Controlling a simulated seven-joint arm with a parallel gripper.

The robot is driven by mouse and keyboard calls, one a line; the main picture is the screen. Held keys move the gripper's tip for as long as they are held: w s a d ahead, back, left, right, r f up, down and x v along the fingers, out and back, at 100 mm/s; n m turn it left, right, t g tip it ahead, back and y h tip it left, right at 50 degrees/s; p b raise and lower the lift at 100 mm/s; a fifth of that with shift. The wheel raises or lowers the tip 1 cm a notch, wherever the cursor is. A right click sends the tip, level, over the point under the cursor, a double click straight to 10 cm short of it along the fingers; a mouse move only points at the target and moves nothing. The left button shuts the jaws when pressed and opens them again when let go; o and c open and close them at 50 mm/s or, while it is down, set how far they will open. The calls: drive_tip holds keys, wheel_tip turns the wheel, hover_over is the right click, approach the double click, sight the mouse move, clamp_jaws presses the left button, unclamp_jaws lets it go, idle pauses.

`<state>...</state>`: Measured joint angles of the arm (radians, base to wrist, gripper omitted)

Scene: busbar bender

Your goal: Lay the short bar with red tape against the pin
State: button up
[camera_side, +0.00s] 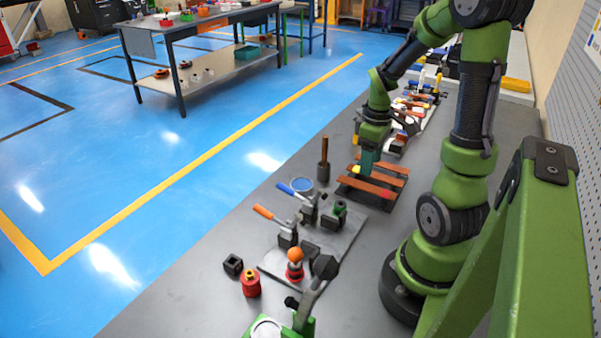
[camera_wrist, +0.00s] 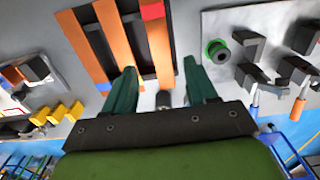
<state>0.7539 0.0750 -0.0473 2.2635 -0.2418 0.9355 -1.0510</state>
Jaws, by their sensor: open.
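The copper bar with red tape (camera_wrist: 157,45) lies on a dark rack (camera_wrist: 70,22), the rightmost of three bars in the wrist view. Its red end points away from my gripper. My gripper (camera_wrist: 160,68) is open, with its green fingers on either side of this bar in the picture; I cannot tell whether they touch it. In the side view my gripper (camera_side: 367,168) is low over the rack (camera_side: 350,192). A green-ringed post (camera_wrist: 217,50) stands on the grey fixture plate to the right; I cannot tell whether it is the pin.
Two other copper bars lie left of the red-taped one. The fixture plate (camera_side: 272,262) carries toggle clamps with orange and blue handles (camera_side: 294,190), and dark blocks. A red cylinder (camera_side: 251,284) and black block (camera_side: 233,265) stand near it. Tools crowd the bench behind the rack.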

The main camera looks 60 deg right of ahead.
wheel_tip(320, 180, up, 6)
drive_tip(key=w+a+r+m+t+y, duration=0.1)
drive_tip(key=a+r+m+t, duration=0.1)
drive_tip(key=a, duration=1)
drive_tip(key=w+a+r+m+t+y, duration=0.1)
drive_tip(key=a+r+t, duration=0.4)
drive_tip(key=a, duration=0.7)
drive_tip(key=shift+w+a+r+m, duration=0.15)
drive_tip(key=shift+w+r+m, duration=0.4)
drive_tip(key=shift+r, duration=0.3)
drive_tip(key=shift+o, duration=0.4)
